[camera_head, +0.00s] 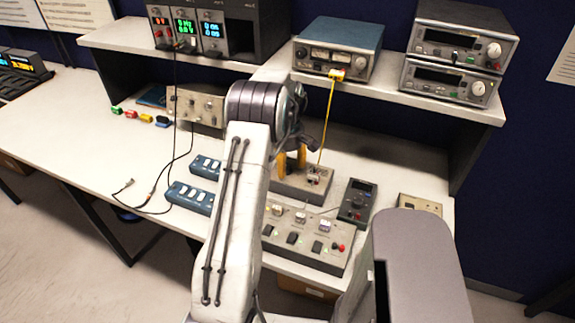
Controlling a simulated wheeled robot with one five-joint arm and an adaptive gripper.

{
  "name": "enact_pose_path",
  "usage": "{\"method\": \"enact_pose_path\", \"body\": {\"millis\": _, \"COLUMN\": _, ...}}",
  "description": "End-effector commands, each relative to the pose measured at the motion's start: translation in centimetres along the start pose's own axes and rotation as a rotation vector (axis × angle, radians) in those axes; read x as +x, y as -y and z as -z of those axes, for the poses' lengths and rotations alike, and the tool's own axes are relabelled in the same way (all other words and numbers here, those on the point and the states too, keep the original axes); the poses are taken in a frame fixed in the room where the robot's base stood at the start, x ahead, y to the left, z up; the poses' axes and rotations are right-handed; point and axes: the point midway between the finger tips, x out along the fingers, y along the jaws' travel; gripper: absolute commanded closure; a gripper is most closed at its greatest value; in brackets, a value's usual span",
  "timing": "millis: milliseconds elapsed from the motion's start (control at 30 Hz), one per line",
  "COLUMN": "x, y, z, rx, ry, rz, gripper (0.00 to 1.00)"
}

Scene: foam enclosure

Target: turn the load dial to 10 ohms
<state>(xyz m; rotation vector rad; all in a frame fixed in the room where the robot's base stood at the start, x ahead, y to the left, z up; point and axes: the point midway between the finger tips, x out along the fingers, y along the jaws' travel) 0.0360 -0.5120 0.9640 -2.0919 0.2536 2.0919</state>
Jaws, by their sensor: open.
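My gripper (291,162) points down over a small grey box (318,190) on the bench. Its yellow fingers are apart, and my own arm hides part of them. The box has terminals at its right end, where a yellow cable comes down. Any dial beneath the fingers is hidden. I cannot tell for sure which unit bears the load dial, and no ohm marks are readable. I cannot tell whether the fingers touch anything.
A long switch panel (335,262) lies in front, with a dark handheld meter (357,200) to its right. Blue switch strips (190,198) and loose black cables lie left. A shelf (400,91) with instruments overhangs the back. The bench's left part is mostly clear.

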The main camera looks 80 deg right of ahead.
Motion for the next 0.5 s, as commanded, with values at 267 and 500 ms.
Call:
{"method": "enact_pose_path", "body": {"millis": 267, "x": 0.63, "y": -0.02, "z": 0.00, "rx": 0.001, "ry": 0.000, "rz": -0.001, "gripper": 0.48}}
{"method": "enact_pose_path", "body": {"millis": 500, "x": 0.63, "y": -0.01, "z": 0.00, "rx": 0.001, "ry": 0.000, "rz": -0.001, "gripper": 0.51}}
